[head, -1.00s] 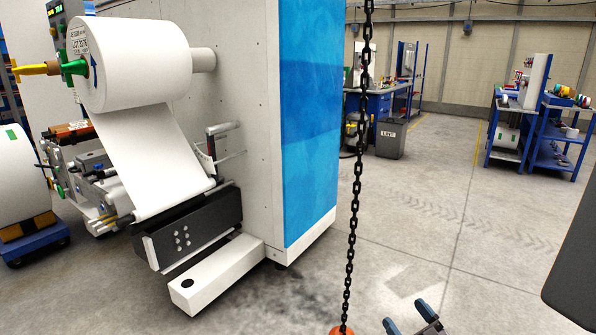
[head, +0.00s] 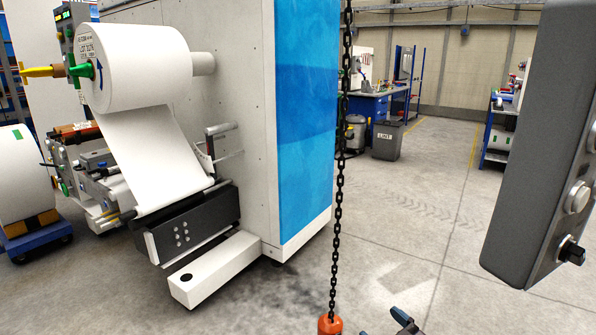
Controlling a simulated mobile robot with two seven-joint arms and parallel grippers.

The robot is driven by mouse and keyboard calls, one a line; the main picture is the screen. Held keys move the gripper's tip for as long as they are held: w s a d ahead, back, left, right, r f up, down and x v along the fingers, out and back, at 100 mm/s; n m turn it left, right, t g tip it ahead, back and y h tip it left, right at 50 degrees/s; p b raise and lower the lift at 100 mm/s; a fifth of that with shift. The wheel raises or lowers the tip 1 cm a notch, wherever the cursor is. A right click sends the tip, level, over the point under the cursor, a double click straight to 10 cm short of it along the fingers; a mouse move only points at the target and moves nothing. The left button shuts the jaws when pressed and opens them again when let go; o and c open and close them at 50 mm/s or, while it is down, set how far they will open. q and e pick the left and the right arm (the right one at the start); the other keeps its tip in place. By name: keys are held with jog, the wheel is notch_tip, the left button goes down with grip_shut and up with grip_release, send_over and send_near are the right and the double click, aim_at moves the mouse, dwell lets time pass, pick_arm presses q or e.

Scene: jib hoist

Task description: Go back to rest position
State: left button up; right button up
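Only the tip of one gripper shows, dark with blue-grey parts, at the bottom edge right of centre; I take it to be my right gripper (head: 404,322). Most of it is cut off by the frame, so its opening cannot be told. It is to the right of the orange hoist block (head: 330,325) and apart from it in the picture. That block hangs on a black chain (head: 338,190), and its lower part is cut off. My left gripper is out of view.
A grey control box with buttons (head: 545,150) fills the right side, close to me. A machine with a white roll (head: 140,70) and blue panel (head: 305,120) stands left. A bin (head: 387,140) and workbenches are behind. Floor between is clear.

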jog(key=s+d+f+m+g+h+p, duration=0.1)
jog(key=s+d+m+h, duration=0.1)
jog(key=s, duration=0.9)
jog(key=s+d+f+m+g+h+p, duration=0.2)
jog(key=s+d+m+h, duration=0.1)
jog(key=s, duration=0.9)
jog(key=s+d+f+m+g+h+p, duration=0.1)
jog(key=s+d+f+m+h+p, duration=0.1)
jog(key=s, duration=1)
jog(key=shift+d+f+g+h, duration=0.15)
jog(key=shift+d+g+h, duration=0.15)
jog(key=shift+d+h, duration=0.5)
